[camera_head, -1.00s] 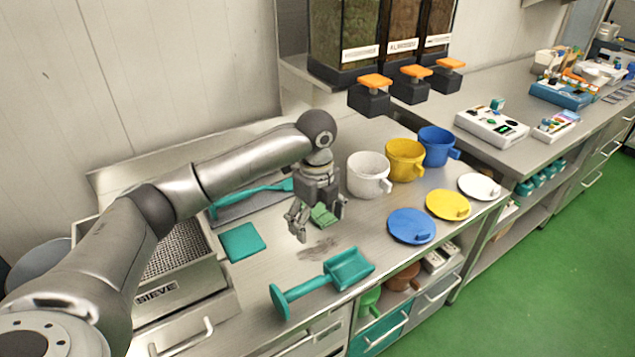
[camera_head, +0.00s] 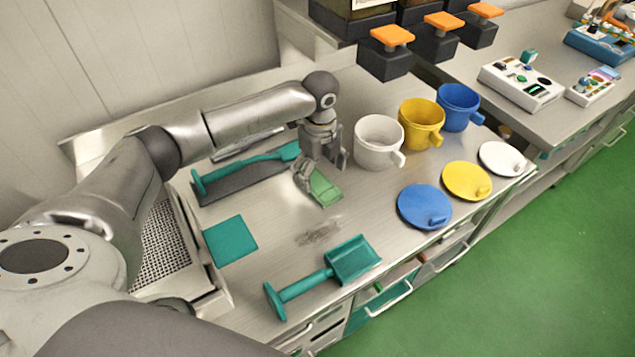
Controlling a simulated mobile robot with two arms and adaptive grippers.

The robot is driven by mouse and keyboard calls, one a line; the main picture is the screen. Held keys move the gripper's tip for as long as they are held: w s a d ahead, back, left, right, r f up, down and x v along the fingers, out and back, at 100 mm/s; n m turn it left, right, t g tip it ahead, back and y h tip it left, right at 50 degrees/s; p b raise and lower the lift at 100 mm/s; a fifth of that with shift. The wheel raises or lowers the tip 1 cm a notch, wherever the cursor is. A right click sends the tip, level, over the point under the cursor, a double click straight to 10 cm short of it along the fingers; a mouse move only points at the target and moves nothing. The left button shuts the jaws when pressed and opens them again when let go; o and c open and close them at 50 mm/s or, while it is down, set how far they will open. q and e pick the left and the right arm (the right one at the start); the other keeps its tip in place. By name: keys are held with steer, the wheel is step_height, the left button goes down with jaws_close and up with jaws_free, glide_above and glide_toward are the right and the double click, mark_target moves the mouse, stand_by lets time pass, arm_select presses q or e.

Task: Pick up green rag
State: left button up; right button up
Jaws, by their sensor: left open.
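A light green, flat pad (camera_head: 325,189), which looks to be the green rag, lies on the steel counter. My left gripper (camera_head: 322,175) is open just above and behind it, fingers pointing down. The fingers hide the pad's back part; I cannot tell whether they touch it. A flat teal square (camera_head: 230,240) lies apart to the left, and it could also be a cloth. My right gripper is not in view.
White (camera_head: 378,142), yellow (camera_head: 421,124) and blue (camera_head: 459,107) cups stand to the right, the white one close to the gripper. Several lids lie before them. A teal scoop (camera_head: 354,259) lies at the front; a teal long-handled tool (camera_head: 245,166) lies behind. A sieve box (camera_head: 165,240) stands left.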

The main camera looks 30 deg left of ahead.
mark_target(319, 183)
arm_select(q)
step_height(319, 183, down, 4)
steer(key=shift+a+r+p, duration=0.15)
steer(key=shift+r+p, duration=0.05)
steer(key=shift+p, duration=0.25)
steer(key=shift+f, duration=0.35)
steer(key=shift+c, duration=1.4)
steer(key=c, duration=0.7)
steer(key=shift+c, duration=0.5)
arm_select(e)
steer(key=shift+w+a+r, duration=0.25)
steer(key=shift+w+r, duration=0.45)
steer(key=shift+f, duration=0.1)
